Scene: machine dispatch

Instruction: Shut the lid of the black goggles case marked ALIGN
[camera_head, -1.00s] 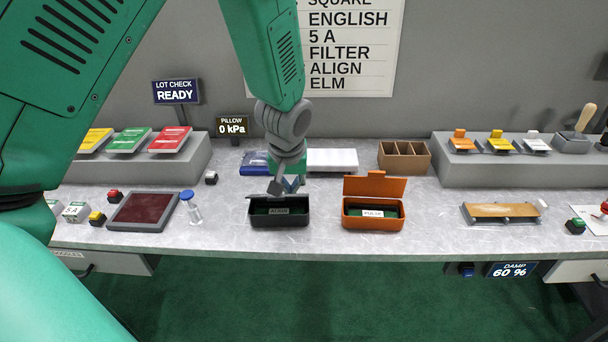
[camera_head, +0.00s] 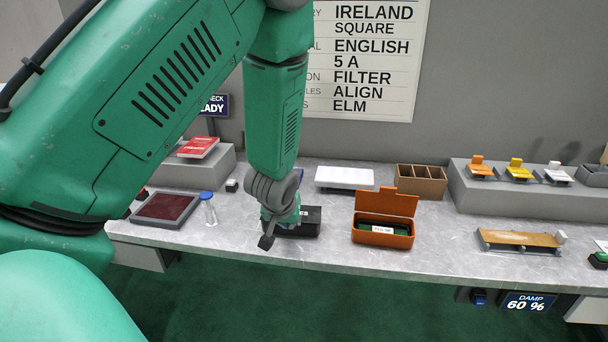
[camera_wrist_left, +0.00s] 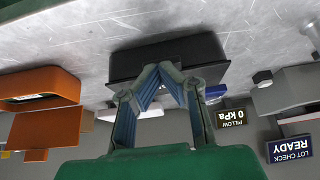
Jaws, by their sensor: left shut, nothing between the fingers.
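The black goggles case (camera_head: 308,222) sits on the grey bench, left of the orange case. Its top now shows as a plain dark surface, so its lid appears to lie down over it. My arm covers its left part, and the ALIGN label does not show. The case also shows in the left wrist view (camera_wrist_left: 190,52), just beyond the fingers. My left gripper (camera_head: 267,242) is shut and empty at the case's front left; I cannot tell whether it touches the case. Its fingers also show in the left wrist view (camera_wrist_left: 165,72). My right gripper is not in view.
An orange case (camera_head: 384,238) with its lid up stands close on the right. A small bottle (camera_head: 209,210) and a dark red panel (camera_head: 166,208) are to the left.

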